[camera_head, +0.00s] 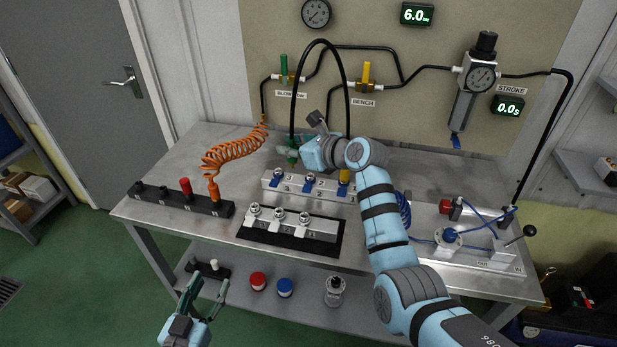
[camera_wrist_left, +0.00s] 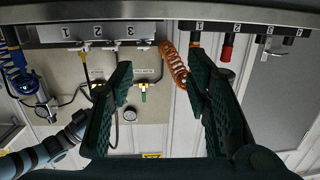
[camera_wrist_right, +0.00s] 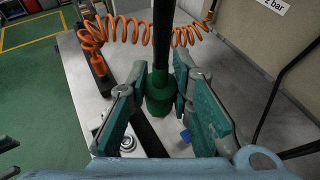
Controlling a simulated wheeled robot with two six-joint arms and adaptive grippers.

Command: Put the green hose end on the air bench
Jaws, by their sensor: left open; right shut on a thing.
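My right gripper (camera_head: 293,153) is shut on the green hose end (camera_wrist_right: 159,95), which hangs upright above the left part of the numbered silver port block (camera_head: 268,183). In the head view my fingers mostly cover the green end. Its black hose (camera_head: 320,42) loops up and over to a yellow end (camera_head: 345,176) standing at the block's right port. A second silver block (camera_head: 290,232) with three fittings sits in front on a black base. The air bench, the grey metal table (camera_head: 190,240), carries both blocks. My left gripper (camera_head: 207,285) is open and empty, low before the table's front edge.
An orange coiled hose (camera_head: 228,152) runs to a black rack (camera_head: 180,199) holding a red piece. A panel with blue tubing (camera_head: 452,237) is at right. Red and blue caps (camera_head: 258,280) are on the lower shelf. A regulator (camera_head: 478,78) hangs on the back wall.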

